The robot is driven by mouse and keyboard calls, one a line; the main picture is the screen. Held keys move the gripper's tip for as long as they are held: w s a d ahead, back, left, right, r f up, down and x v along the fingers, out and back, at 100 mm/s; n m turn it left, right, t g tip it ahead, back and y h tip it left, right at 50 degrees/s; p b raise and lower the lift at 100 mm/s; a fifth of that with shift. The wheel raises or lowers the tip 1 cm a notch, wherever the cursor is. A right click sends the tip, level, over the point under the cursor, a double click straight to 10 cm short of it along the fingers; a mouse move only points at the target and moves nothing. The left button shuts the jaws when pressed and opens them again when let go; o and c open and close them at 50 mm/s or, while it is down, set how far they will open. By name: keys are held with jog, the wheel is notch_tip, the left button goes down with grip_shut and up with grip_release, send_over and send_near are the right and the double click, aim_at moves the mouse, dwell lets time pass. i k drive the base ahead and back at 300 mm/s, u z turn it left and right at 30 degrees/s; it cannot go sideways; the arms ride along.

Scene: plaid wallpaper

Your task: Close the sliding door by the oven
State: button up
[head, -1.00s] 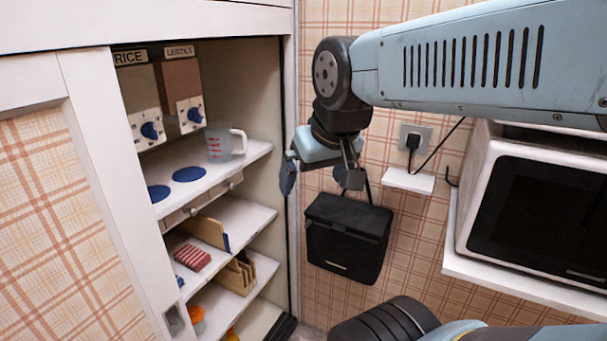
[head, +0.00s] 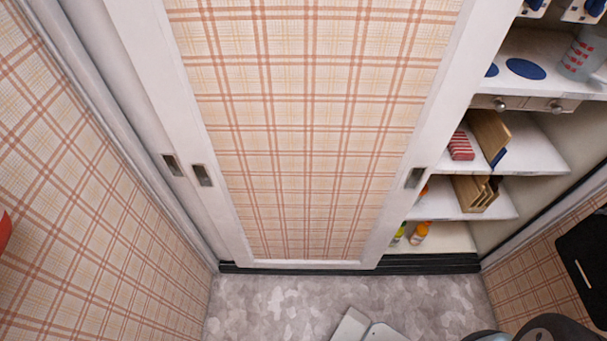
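The sliding door (head: 315,130) has a plaid panel in a white frame and fills the middle of the head view. It covers the left and middle of the cupboard. The right part stands open and shows its shelves (head: 535,155). The door has a recessed handle (head: 415,178) on its right edge and another recessed handle (head: 202,175) on its left edge. A further recess (head: 172,165) sits just left of that, on a white surface behind. My gripper and the oven are out of view.
The open shelves hold a measuring jug (head: 582,55), a red striped packet (head: 461,146), wooden boards (head: 489,134) and small bottles (head: 420,231). A dark track (head: 430,264) runs along the bottom. A black bag (head: 585,262) hangs at the right. Grey floor (head: 275,305) in front is mostly clear.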

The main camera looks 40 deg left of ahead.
aim_at(309, 133)
jog(key=z, duration=1.2)
jog(key=i, duration=0.1)
jog(key=u, duration=3.05)
jog(key=k, duration=0.85)
jog(key=u, duration=0.15)
jog(key=i, duration=0.85)
jog(key=z, duration=0.05)
